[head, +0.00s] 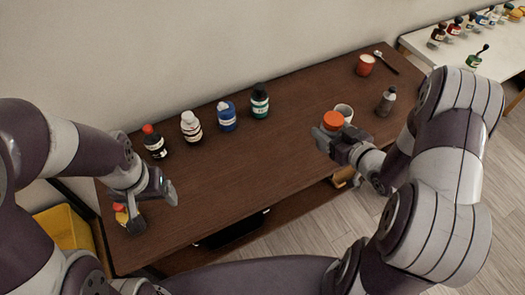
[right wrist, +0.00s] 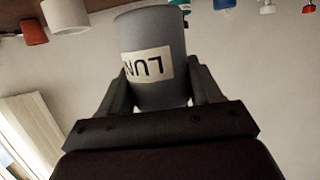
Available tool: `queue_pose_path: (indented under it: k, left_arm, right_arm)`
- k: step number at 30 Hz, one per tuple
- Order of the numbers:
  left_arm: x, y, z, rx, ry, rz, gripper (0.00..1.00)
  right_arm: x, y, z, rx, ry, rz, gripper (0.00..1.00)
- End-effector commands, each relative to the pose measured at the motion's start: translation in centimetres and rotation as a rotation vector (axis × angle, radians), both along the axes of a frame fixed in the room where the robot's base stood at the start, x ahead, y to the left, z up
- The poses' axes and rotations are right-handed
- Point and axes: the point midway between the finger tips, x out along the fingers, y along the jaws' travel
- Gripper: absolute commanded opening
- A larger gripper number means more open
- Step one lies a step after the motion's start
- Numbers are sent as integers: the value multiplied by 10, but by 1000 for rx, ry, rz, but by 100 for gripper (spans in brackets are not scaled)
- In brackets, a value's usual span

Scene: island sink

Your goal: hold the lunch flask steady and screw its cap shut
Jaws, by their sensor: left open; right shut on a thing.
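The lunch flask (right wrist: 155,35) is a grey cylinder with a pale label reading "LUN", upside down in the right wrist view. My right gripper (right wrist: 160,92) is shut on it, one finger on each side. In the head view my right gripper (head: 330,140) is over the front part of the table, with an orange cap (head: 333,119) showing at the top of what it holds. How tightly the cap sits cannot be told; the cap end is hidden in the wrist view. My left gripper (head: 153,204) is open at the table's left end, apart from the flask.
A small red-and-yellow item (head: 121,213) is close beside my left gripper. Several bottles (head: 227,117) line the back of the brown table (head: 235,180). A white cup (head: 344,111), a grey bottle (head: 386,102) and a red cup (head: 365,65) stand right. The middle is clear.

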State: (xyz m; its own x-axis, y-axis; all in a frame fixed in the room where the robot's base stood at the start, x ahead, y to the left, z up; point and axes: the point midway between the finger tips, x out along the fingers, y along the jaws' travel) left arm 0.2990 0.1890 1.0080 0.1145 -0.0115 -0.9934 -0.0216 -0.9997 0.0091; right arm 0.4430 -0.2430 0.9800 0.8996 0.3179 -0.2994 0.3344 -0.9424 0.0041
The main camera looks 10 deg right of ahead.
Motion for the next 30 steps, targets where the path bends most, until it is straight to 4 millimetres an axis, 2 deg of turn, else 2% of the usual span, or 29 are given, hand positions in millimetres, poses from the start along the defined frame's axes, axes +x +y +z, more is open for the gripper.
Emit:
queue_pose_path:
  k: [10, 13, 24, 30]
  left_arm:
    - [0, 0, 0, 0, 0, 0, 81]
    - [0, 0, 0, 0, 0, 0, 81]
    - [0, 0, 1, 0, 0, 0, 81]
    - [0, 0, 2, 0, 0, 0, 81]
  right_arm:
    - [-1, 3, -3, -1, -1, 8, 0]
    - [2, 11, -8, 1, -1, 12, 0]
    - [36, 86, -57, -1, 0, 15, 0]
    - [46, 107, -73, -1, 0, 10, 0]
